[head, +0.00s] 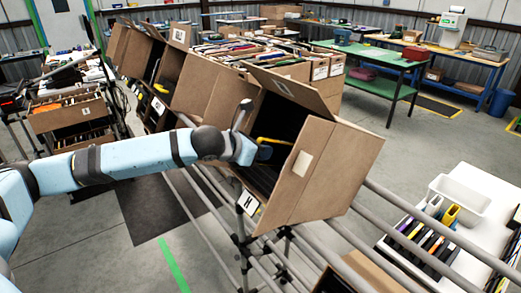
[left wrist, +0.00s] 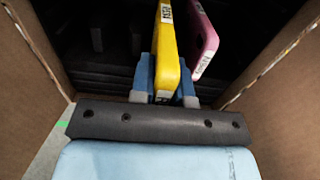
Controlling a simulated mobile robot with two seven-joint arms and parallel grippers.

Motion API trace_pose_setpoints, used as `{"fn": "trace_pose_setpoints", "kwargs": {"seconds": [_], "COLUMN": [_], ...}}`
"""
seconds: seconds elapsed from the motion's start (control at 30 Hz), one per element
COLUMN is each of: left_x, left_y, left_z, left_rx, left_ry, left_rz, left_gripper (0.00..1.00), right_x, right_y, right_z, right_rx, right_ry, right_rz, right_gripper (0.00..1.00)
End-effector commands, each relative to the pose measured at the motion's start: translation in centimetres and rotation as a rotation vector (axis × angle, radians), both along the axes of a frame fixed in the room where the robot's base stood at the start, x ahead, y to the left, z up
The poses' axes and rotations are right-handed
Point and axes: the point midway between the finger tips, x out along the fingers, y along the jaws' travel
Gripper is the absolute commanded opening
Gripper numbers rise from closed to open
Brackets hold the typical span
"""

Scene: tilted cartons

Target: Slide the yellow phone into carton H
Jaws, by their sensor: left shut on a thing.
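The yellow phone (left wrist: 165,50) is between the blue fingers of my left gripper (left wrist: 166,80), which is shut on it. In the left wrist view it stands on edge, pointing into a dark carton interior, with carton walls on both sides. In the head view my left gripper (head: 258,152) is at the mouth of a tilted brown carton (head: 322,165), and a bit of the yellow phone (head: 275,141) shows inside the opening. The carton's front label (head: 248,202) is tilted; I cannot read its letter surely. My right gripper is not in view.
A pink phone (left wrist: 203,40) stands inside the carton, just right of the yellow one. More tilted cartons (head: 195,85) line the rack to the left. A white table (head: 470,190) at right bears a white bin (head: 460,198) and several upright phone-like items (head: 425,238).

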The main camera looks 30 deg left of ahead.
Motion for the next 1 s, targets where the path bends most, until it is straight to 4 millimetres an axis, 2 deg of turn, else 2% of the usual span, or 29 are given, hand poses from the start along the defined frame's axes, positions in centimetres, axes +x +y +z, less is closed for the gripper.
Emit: {"fn": "trace_pose_setpoints", "kwargs": {"seconds": [0.33, 1.0], "left_x": [0.1, 2.0], "left_y": [0.0, -0.8], "left_z": [0.0, -1.3], "left_rx": [0.0, -0.002], "left_ry": [-0.001, -0.002], "left_rz": [0.0, 0.0], "left_gripper": [0.0, 0.0], "right_x": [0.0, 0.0], "right_y": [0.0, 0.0], "right_z": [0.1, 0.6], "right_rx": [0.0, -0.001], "right_ry": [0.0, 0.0], "right_rz": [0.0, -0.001], "right_gripper": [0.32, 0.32]}}
